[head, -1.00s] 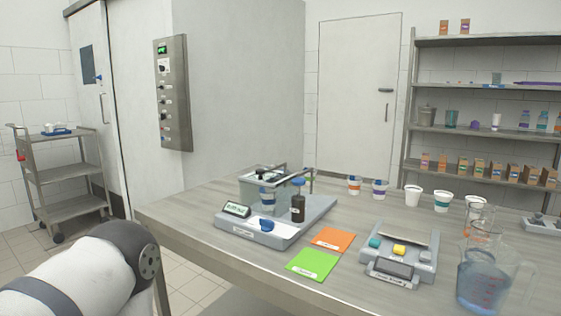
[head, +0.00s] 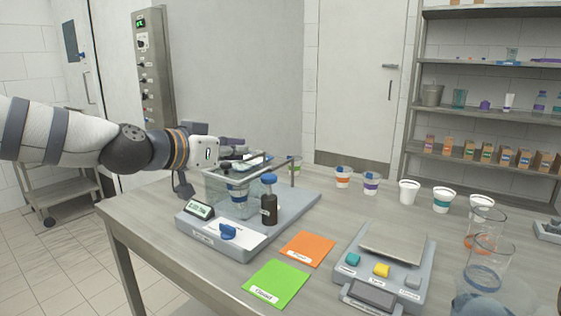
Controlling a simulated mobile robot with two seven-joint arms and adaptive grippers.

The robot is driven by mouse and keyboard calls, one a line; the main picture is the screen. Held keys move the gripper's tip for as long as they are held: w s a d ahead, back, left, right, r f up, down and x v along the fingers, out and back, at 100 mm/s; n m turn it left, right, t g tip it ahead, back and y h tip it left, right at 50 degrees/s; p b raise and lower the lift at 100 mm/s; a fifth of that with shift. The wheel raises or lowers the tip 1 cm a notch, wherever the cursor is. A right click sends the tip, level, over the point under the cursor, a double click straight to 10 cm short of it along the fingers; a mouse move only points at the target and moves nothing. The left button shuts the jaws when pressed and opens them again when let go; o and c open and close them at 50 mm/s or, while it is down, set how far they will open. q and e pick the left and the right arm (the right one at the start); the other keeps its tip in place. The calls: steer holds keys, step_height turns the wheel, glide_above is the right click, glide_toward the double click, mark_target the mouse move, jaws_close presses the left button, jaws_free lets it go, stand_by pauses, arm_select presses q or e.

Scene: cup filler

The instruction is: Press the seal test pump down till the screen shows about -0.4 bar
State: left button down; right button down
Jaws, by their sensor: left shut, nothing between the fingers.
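The seal tester is a grey base (head: 185,222) on the table with a clear chamber (head: 211,188) holding a cup with a blue band (head: 237,200). Its small screen (head: 199,210) is lit, but the figures are too small to read. A blue lever (head: 228,232) sits on the base's front. The pump looks like the dark cylinder (head: 269,211) with a blue cap (head: 269,179), standing upright to the right of the chamber. My left gripper (head: 252,159) is shut and empty, above or behind the chamber's top, left of the blue cap and apart from it.
A green card (head: 277,284) and an orange card (head: 307,249) lie in front of the tester. A scale (head: 394,243) stands right of them. Several cups, including a white one (head: 408,192), line the back; clear jugs (head: 489,265) stand at the right edge.

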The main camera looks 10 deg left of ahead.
mark_target(265, 179)
arm_select(q)
steer(key=shift+s+a+r, duration=0.1)
steer(key=shift+s+r, duration=0.1)
steer(key=shift+s, duration=0.1)
arm_select(e)
steer(key=shift+s+a, duration=0.1)
steer(key=shift+s, duration=0.15)
